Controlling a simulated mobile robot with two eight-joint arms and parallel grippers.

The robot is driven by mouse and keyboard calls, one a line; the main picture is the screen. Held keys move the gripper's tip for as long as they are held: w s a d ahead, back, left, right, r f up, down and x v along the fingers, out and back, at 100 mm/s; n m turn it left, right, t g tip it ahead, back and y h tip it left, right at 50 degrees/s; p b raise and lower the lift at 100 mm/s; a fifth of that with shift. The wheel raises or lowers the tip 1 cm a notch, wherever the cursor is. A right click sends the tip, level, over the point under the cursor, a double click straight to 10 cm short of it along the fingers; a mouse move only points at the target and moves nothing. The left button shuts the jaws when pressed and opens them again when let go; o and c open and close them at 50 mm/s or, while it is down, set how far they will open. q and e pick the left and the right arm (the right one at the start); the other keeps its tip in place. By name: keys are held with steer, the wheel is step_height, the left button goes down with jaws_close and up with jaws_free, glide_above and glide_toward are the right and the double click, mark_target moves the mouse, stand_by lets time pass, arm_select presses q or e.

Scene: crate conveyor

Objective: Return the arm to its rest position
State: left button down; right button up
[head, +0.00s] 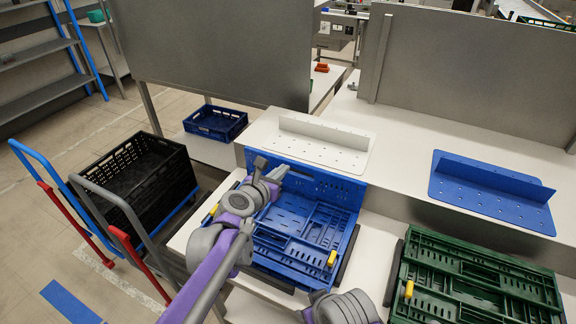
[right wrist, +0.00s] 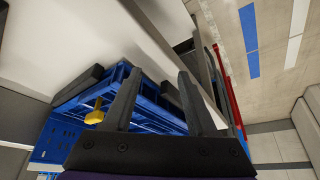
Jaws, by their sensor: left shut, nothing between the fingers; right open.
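My left arm reaches up from the bottom of the head view. Its gripper (head: 260,163) is shut and empty, over the left rear part of the blue folding crate (head: 335,192). I cannot tell whether it touches the crate. The crate's back wall stands up, while other wall panels lie folded inside; the arm hides its left part.
A green folded crate (head: 480,262) lies at right. A white bracket (head: 310,145) and a blue bracket (head: 490,190) are on the raised white surface behind. A black crate (head: 140,180) sits on a cart at left. Another blue crate (head: 215,124) stands farther back.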

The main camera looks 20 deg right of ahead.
arm_select(q)
steer(key=shift+s+a+r, duration=0.1)
steer(key=shift+s+a, duration=0.15)
